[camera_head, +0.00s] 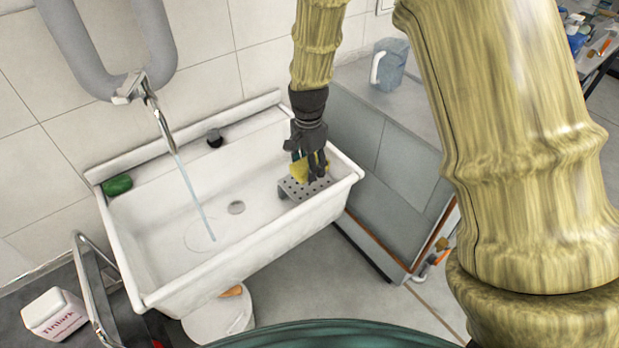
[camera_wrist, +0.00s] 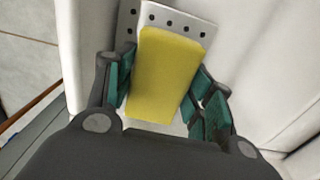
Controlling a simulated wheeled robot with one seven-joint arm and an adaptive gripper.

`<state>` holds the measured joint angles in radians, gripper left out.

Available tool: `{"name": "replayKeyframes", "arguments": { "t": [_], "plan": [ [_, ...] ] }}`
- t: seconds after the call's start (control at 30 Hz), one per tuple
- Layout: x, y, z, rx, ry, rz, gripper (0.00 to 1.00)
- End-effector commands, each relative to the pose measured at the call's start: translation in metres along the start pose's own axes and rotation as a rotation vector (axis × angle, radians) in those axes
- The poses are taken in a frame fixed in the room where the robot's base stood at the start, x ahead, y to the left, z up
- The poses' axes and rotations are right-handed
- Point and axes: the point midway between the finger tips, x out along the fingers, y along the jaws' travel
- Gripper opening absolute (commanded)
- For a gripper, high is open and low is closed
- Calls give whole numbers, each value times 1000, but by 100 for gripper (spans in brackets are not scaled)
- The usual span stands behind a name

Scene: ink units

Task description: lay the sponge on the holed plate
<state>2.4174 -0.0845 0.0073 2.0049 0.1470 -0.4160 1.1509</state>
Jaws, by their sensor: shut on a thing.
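A yellow sponge (camera_head: 299,170) is held in my gripper (camera_head: 308,168) at the right end of the sink. In the wrist view the sponge (camera_wrist: 165,75) lies between the two teal finger pads of my gripper (camera_wrist: 165,92), which is shut on it. The grey holed plate (camera_head: 307,187) is inside the sink, right below the sponge. Its row of holes shows past the sponge's far end in the wrist view (camera_wrist: 195,24). I cannot tell whether the sponge touches the plate.
The white sink (camera_head: 165,215) has raised walls around the plate. A tap (camera_head: 150,100) runs a stream of water left of my gripper. A green soap-like piece (camera_head: 117,186) sits on the left rim. A grey counter (camera_head: 385,105) with a jug (camera_head: 391,62) stands to the right.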

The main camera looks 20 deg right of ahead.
Motion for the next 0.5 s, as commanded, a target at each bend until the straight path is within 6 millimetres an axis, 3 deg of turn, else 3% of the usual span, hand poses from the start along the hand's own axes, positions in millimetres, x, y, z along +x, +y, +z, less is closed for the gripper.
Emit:
{"name": "replayKeyframes", "arguments": {
  "t": [0.27,0.5],
  "plan": [
    [16,0,0,-1,0,0,34],
    [45,0,0,-1,-1,1,34]
  ]
}}
